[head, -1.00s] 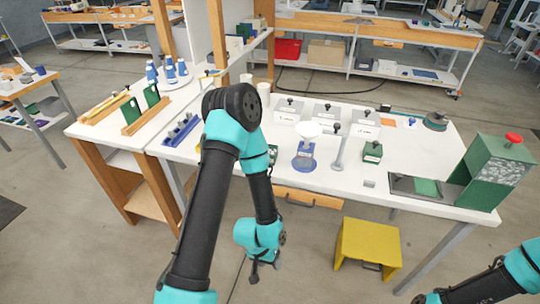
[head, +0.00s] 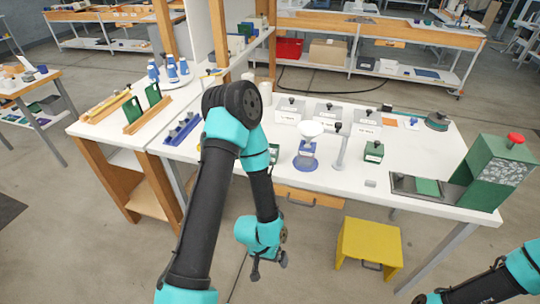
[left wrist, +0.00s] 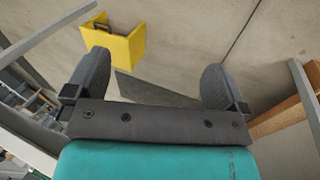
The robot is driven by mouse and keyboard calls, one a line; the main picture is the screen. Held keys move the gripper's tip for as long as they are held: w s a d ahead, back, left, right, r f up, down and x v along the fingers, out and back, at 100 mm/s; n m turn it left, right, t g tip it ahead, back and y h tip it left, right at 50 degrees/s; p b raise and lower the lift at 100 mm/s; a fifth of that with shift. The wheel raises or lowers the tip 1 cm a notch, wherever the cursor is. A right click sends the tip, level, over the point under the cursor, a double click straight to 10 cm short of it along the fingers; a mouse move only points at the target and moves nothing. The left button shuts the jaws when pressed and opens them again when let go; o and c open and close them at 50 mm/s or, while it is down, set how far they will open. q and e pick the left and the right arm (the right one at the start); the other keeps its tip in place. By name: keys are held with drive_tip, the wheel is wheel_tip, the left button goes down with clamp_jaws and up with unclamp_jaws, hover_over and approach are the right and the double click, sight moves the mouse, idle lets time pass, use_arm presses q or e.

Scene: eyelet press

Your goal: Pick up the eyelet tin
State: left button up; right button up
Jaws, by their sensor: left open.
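I cannot tell for sure which container is the eyelet tin, as the labels are too small to read. A small green box with a black knob and pale label (head: 373,152) stands upright near the table's front edge. Pale knobbed containers, a left one (head: 289,109), a middle one (head: 326,114) and a right one (head: 366,122), stand behind it. Another green item (head: 273,153) is partly hidden by my left arm. My left gripper (head: 268,268) hangs below and in front of the table, apart from everything. Its fingers are spread and empty in the left wrist view (left wrist: 158,88).
The white table (head: 400,160) carries a blue-based stand with a white funnel (head: 308,143), a grey post (head: 341,150) and a green press with a red knob (head: 492,170). A yellow stool (head: 368,243) stands on the floor before it, also in the left wrist view (left wrist: 115,42).

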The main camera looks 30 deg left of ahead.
use_arm(q)
drive_tip(key=w+a+r+t+y, duration=0.2)
drive_tip(key=w+a+r+t, duration=0.2)
drive_tip(key=r, duration=0.5)
drive_tip(key=w+a+r+n+t+y, duration=0.1)
drive_tip(key=w+a+r+t+y, duration=0.2)
drive_tip(key=r, duration=0.5)
drive_tip(key=w+a+r+t+y, duration=0.2)
drive_tip(key=w+a+r+t, duration=0.2)
drive_tip(key=r, duration=0.5)
drive_tip(key=w+a, duration=0.2)
drive_tip(key=w, duration=0.1)
drive_tip(key=shift+w+a+r+t+y, duration=0.25)
drive_tip(key=shift+a+r+t+y, duration=0.05)
drive_tip(key=shift+r+t, duration=0.1)
drive_tip(key=shift+w+f, duration=0.1)
approach(272, 147)
drive_tip(key=shift+w+a+f, duration=0.2)
drive_tip(key=shift+w+a, duration=0.2)
drive_tip(key=shift+w, duration=0.2)
drive_tip(key=shift+x, duration=2.6)
drive_tip(key=shift+d, duration=0.15)
